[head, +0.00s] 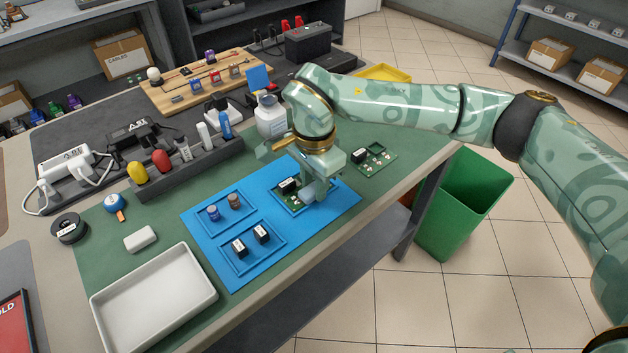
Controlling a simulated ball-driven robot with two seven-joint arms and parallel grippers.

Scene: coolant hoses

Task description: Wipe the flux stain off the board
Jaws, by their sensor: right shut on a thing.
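A green circuit board (280,201) with a black component lies in an outlined bay of the blue mat (338,206). My right gripper (318,193) points down over the right part of this board. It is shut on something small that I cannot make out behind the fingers. The gripper hides part of the board, and no stain can be made out. A second green board (378,165) lies to the right of the mat. A white block (140,239) lies on the green bench top at the left. My left gripper is not in view.
Two blue trays on the mat hold small capacitors (213,212) and black relays (239,248). A white tray (208,296) stands front left. A grey rack (196,171) with bottles and a white jug (270,120) stand behind. A green bin (465,200) is beside the bench.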

